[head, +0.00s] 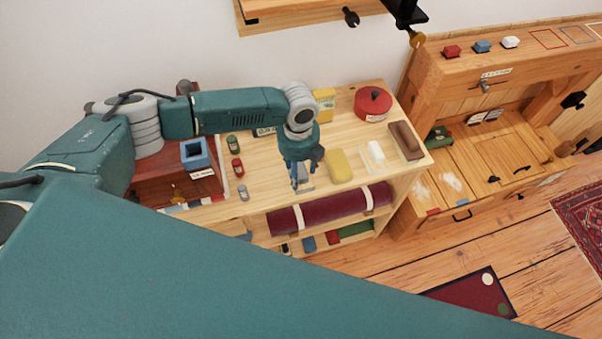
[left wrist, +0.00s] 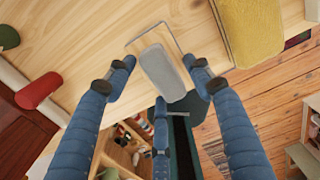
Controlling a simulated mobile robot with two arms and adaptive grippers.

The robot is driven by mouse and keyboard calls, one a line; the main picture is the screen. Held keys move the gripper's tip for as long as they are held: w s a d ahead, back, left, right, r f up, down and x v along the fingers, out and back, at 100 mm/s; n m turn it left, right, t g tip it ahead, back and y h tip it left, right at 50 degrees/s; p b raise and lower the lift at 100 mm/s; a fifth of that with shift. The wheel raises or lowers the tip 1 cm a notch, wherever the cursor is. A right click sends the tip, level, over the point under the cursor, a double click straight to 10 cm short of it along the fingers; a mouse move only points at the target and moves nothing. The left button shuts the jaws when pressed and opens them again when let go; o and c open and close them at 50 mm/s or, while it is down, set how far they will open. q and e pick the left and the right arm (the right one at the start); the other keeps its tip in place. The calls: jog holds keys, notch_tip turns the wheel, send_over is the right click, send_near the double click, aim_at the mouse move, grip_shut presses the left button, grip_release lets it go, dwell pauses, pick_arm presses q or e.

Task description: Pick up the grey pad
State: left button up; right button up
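The grey pad (left wrist: 162,73) is a small rounded block on a thin pale wooden plate near the shelf's front edge, seen in the left wrist view. My left gripper (left wrist: 160,64) is open, with one fingertip on each side of the pad and a gap visible on both sides. In the head view my left gripper (head: 302,176) points down over the shelf top and hides most of the pad. My right gripper is not in view.
A yellow sponge-like block (head: 339,166) lies close to the right of the gripper. Small red (head: 238,168) and green (head: 232,144) cans stand to the left. A white block (head: 375,152), a brown brush (head: 406,140) and a red round tin (head: 373,103) are further right.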

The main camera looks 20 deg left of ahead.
aim_at(299, 170)
pick_arm(q)
jog(key=c, duration=0.9)
jog(key=shift+r, duration=0.1)
jog(key=shift+c, duration=0.2)
notch_tip(299, 170, up, 20)
jog(key=b, duration=0.3)
jog(key=shift+b, duration=0.4)
jog(key=shift+c, duration=0.2)
